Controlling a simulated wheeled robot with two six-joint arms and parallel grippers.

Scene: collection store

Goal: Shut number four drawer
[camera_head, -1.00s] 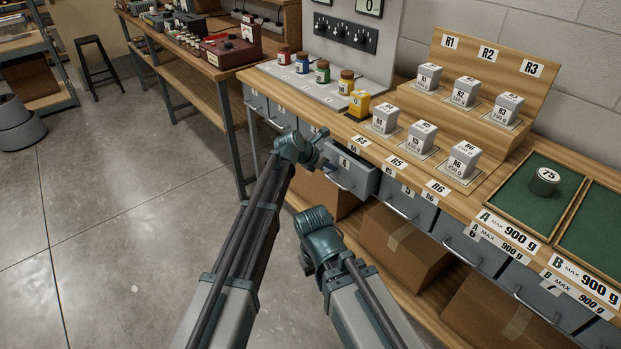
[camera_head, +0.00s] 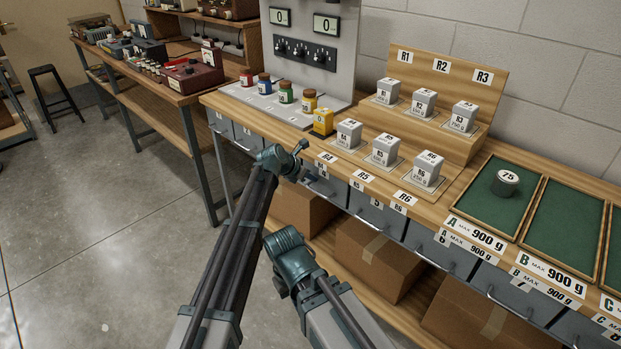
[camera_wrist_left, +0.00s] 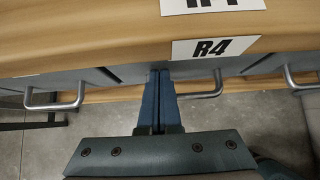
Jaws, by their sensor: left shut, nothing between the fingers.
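The number four drawer (camera_head: 330,188) is a grey drawer under the R4 label, at the front of the wooden bench. Its front now looks about level with the neighbouring fronts; a small gap cannot be ruled out. My left gripper (camera_head: 309,179) is at this drawer's front, partly hidden by its own wrist. In the left wrist view, its blue fingers (camera_wrist_left: 159,98) are together and empty, pointing at the front below the R4 label, with the drawer's handle (camera_wrist_left: 205,95) beside and partly behind them. My right arm's wrist shows low in the head view, but its fingers are hidden.
The number five drawer (camera_head: 376,211) is shut to the right. Grey weight blocks, coloured bottles and a yellow block (camera_head: 323,121) stand on the bench above. Cardboard boxes (camera_head: 375,260) sit on the lower shelf.

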